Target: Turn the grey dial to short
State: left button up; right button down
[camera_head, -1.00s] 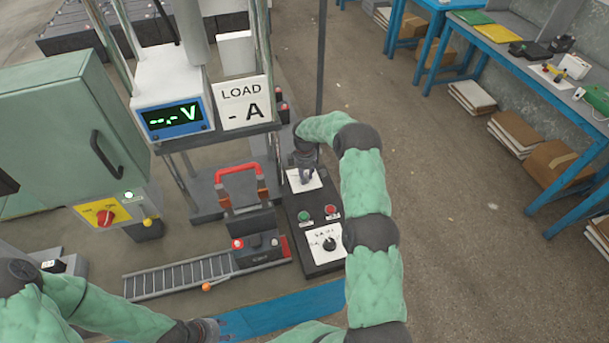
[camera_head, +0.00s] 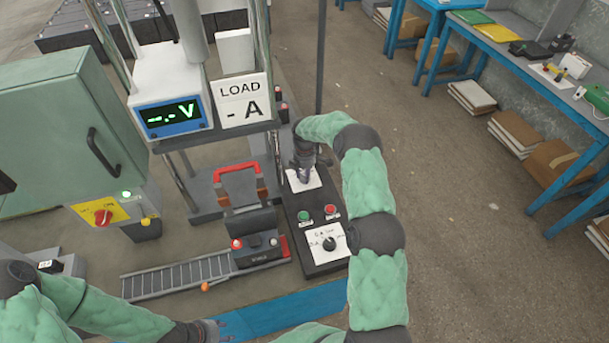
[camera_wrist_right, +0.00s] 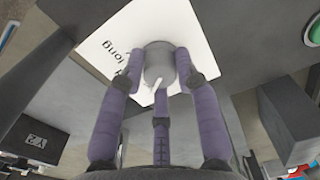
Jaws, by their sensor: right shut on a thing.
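The grey dial (camera_wrist_right: 159,62) sits on a white label plate (camera_wrist_right: 200,28) in the right wrist view. The word "long" reads to the left of the dial; other lettering is partly covered. A white pointer mark on the dial points down and slightly left there. My right gripper (camera_wrist_right: 161,80) has its purple fingers closed around the dial. In the head view my right gripper (camera_head: 304,176) is over the white plate (camera_head: 295,185) at the far end of the black control box, hiding the dial. My left gripper (camera_head: 218,328) is low in the head view; its fingers are unclear.
The black box (camera_head: 318,265) also carries a green button (camera_head: 304,215), a red button (camera_head: 330,209) and a black knob (camera_head: 329,243). A tester with a red handle (camera_head: 238,168) stands to its left. Open floor lies to the right.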

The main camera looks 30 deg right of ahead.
aim_at(303, 175)
jog(key=shift+a+n, duration=0.1)
jog(key=shift+n, duration=1)
jog(key=c, duration=0.9)
grip_release()
jog(key=shift+r, duration=0.1)
jog(key=shift+r, duration=0.3)
notch_tip(303, 175, up, 11)
jog(key=shift+r, duration=0.1)
